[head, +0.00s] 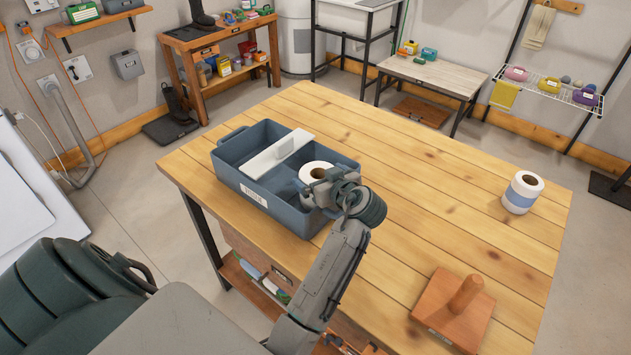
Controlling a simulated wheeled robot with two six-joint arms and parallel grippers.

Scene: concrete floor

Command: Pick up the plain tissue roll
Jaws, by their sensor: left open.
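The plain white tissue roll (316,170) stands upright in the right part of the blue-grey caddy (262,204) on the wooden table. Its lower part is hidden by my gripper and the caddy. My left gripper (312,191) is open at the near right side of the roll, over the caddy's right end. Its fingers are partly hidden, and I cannot tell whether they touch the roll. A second tissue roll (522,192) with a pale blue band stands at the table's right side. My right gripper is not in view.
A wooden stand with an upright peg (455,308) sits near the table's front right. The middle of the wooden table (420,205) is clear.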

